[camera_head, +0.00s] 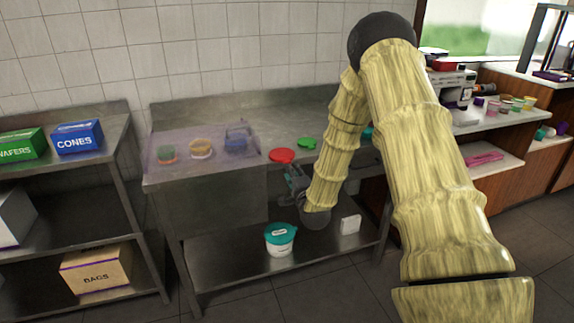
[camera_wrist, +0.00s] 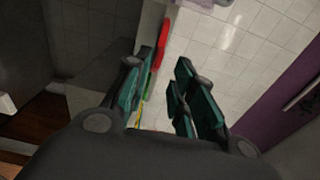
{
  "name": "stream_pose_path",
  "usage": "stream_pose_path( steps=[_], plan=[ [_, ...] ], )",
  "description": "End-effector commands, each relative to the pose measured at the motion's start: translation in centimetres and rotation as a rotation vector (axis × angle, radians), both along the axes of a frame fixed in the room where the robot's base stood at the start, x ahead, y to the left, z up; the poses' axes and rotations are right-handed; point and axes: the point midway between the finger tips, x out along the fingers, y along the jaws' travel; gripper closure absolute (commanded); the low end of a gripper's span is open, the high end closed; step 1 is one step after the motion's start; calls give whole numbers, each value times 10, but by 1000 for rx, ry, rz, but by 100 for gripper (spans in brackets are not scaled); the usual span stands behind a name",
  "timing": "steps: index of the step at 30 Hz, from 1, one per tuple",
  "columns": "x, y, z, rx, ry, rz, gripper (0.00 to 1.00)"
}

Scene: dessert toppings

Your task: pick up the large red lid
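The large red lid (camera_head: 282,156) lies flat near the front edge of the steel counter. My gripper (camera_head: 294,176) is just in front of that edge, close to the lid, partly hidden by my arm. In the wrist view the fingers of my gripper (camera_wrist: 168,64) are apart, with nothing held between them. The red lid (camera_wrist: 160,45) appears there nearly edge-on, beside the inner side of the left finger, which hides part of it. I cannot tell whether they touch.
A smaller green lid (camera_head: 307,143) lies right of and behind the red one. A clear bin with several tubs (camera_head: 201,149) stands to the left. A teal-lidded tub (camera_head: 280,238) and a white box (camera_head: 350,224) are on the lower shelf. The counter's back is mostly clear.

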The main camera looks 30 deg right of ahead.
Motion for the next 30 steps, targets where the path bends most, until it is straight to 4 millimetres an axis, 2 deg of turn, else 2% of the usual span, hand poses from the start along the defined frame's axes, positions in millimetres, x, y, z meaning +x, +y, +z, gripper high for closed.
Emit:
stream_pose_path(
  steps=[9,15,21,30],
  plan=[
    [35,-10,-1,-1,-2,0,75],
    [51,-15,-1,0,0,0,75],
    [58,-17,0,-1,0,0,75],
    [58,-17,0,-1,1,0,76]
  ],
)
